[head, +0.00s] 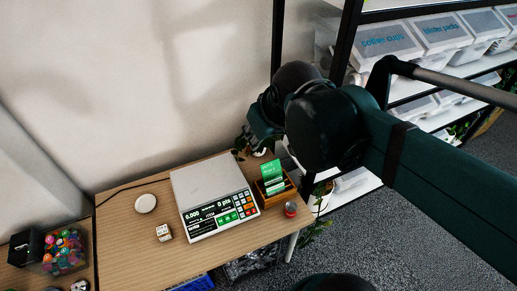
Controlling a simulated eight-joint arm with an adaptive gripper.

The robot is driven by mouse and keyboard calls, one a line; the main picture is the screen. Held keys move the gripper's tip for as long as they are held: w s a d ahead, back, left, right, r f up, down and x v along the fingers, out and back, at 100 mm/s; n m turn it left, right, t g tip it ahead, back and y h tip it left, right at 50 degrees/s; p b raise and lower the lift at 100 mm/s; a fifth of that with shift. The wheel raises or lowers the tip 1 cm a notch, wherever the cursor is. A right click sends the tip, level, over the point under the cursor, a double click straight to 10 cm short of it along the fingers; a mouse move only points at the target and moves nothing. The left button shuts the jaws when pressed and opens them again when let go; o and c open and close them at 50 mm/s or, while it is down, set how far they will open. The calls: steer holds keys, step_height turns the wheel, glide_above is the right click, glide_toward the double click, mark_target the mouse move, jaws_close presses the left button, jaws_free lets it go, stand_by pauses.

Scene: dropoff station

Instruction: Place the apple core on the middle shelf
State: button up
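I cannot make out an apple core in the head view. My arm reaches in from the right, and its dark end part (262,120) is above the back of the wooden table, in front of the wall. My gripper's fingers cannot be made out there, so whether it is open or holds anything is hidden. A shelf rack (345,42) with a black frame stands at the top right. One of its white shelf levels (408,90) shows below a row of labelled bins, and my arm covers part of the rack. I cannot tell which level is the middle one.
White bins (436,32) fill much of the rack. Colourful balls (66,250) sit at the left.

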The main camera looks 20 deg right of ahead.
steer(key=shift+m+t+y, duration=0.3)
steer(key=shift+m+t, duration=0.1)
steer(key=shift+m, duration=0.1)
steer(key=s+a+f, duration=0.2)
steer(key=s, duration=0.1)
steer(key=shift+s+f, duration=0.2)
steer(key=shift+f, duration=0.2)
